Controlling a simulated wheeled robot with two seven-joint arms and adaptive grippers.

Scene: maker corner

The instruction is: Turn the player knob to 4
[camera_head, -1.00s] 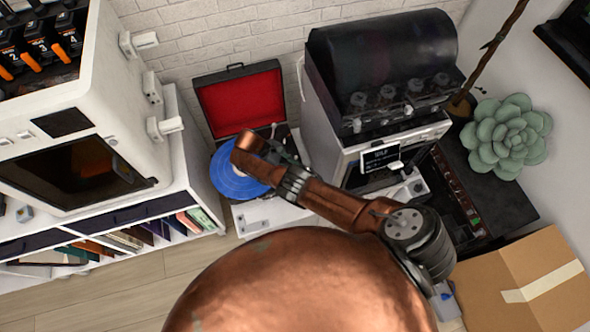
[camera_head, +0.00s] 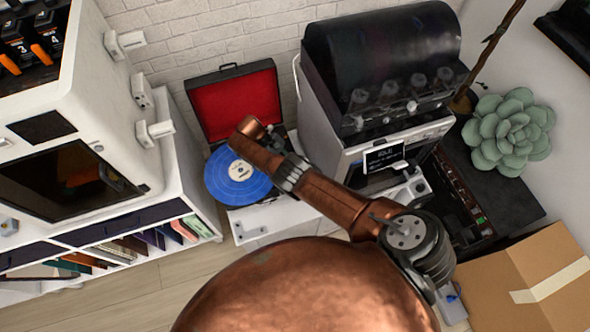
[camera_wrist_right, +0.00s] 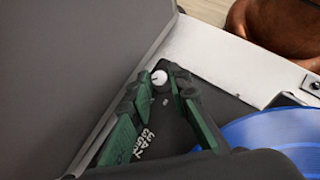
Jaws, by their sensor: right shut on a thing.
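The record player (camera_head: 240,180) stands open on the white surface, with a red-lined lid (camera_head: 235,105) and a blue record. My right arm reaches across its right side in the head view, and the arm hides the knob there. In the right wrist view, the small round pale knob (camera_wrist_right: 158,77) with a dark mark sits on the black deck. My right gripper (camera_wrist_right: 160,76) has its green-and-black fingers closed around the knob. White lettering shows on the deck between the fingers, too blurred to read as a setting. My left gripper is in neither view.
A machine with a dark hood (camera_head: 385,60) stands right of the player. A white cabinet (camera_head: 140,200) with books is at the left. In the wrist view, a large grey panel (camera_wrist_right: 70,70) rises close beside the fingers, and the blue record (camera_wrist_right: 275,140) lies right of them.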

